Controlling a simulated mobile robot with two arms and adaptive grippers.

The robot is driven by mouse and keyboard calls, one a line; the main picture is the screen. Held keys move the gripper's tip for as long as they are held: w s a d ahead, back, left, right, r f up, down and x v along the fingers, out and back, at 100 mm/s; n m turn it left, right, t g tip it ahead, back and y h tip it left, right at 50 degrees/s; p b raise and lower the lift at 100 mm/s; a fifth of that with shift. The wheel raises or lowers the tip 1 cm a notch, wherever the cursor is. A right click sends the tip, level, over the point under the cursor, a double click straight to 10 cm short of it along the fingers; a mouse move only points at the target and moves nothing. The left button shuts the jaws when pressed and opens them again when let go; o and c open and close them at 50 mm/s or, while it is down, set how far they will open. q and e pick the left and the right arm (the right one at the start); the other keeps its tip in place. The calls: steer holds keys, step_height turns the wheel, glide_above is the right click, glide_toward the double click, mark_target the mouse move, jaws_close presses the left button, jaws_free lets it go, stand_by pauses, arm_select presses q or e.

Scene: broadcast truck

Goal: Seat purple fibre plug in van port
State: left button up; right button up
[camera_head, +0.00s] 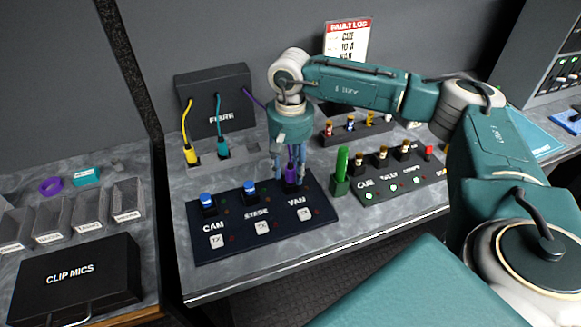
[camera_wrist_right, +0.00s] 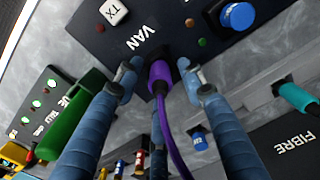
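The purple fibre plug (camera_wrist_right: 160,75) stands at the VAN port of the black panel (camera_head: 225,247), its lower end meeting the dark port area. How deep it sits cannot be told. Its purple cable (camera_wrist_right: 176,140) runs toward the black FIBRE box (camera_head: 212,92). In the head view the plug (camera_head: 293,160) is partly hidden by my right gripper (camera_head: 291,178), which points down over the VAN port. In the wrist view the fingers (camera_wrist_right: 160,70) stand around the plug with small gaps on both sides, so the gripper looks open. My left gripper is out of view.
CAM (camera_head: 207,200) and STAGE (camera_head: 249,187) ports carry blue caps. A green upright piece (camera_head: 341,168) stands close right of the panel, by the CUE block (camera_head: 400,180). Yellow (camera_head: 191,152) and teal (camera_head: 222,145) plugs stand by the FIBRE box.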

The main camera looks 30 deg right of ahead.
steer(key=shift+r+p, duration=0.3)
steer(key=shift+w+r+b, duration=0.1)
steer(key=shift+r+b, duration=0.25)
step_height(320, 180, up, 11)
steer(key=b, duration=0.2)
steer(key=shift+r, duration=0.15)
